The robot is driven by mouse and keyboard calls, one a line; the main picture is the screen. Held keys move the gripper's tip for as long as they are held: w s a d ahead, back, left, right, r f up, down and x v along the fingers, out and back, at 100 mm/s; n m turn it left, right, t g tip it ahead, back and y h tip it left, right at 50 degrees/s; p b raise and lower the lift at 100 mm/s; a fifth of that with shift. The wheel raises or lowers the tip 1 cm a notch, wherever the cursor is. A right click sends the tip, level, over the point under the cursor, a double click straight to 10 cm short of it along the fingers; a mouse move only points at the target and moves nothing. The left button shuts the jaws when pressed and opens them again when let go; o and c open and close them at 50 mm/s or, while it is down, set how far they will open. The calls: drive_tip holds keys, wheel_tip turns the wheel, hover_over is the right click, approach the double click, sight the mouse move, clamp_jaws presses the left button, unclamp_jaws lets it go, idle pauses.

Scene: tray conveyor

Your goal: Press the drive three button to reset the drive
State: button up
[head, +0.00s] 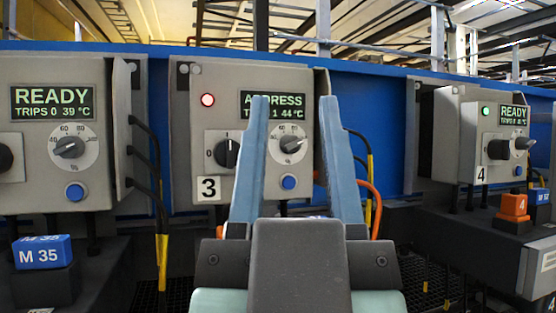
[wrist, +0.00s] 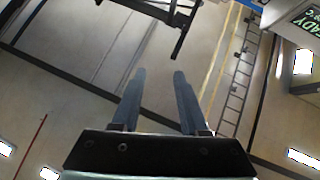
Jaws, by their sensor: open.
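The drive three box (head: 185,130) stands in the middle of the head view, marked with a black 3 on a white label. Its blue round button (head: 289,183) shows low on the panel, between my gripper's fingers in the picture. Its display (head: 273,106) reads "ADDRESS" with a second line partly hidden by a finger. A red lamp (head: 207,100) is lit at its upper left. My gripper (head: 294,100) is open and empty, in front of the box and apart from the button as far as I can tell. The wrist view shows the open fingers (wrist: 157,75) with nothing between them.
A left drive box (head: 45,190) reads READY, with a blue M 35 block (head: 42,252) below it. The drive four box (head: 460,130) at right reads READY with a green lamp. Cables (head: 158,180) hang beside the boxes. An orange block (head: 513,208) sits at right.

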clamp_jaws()
idle(1.6)
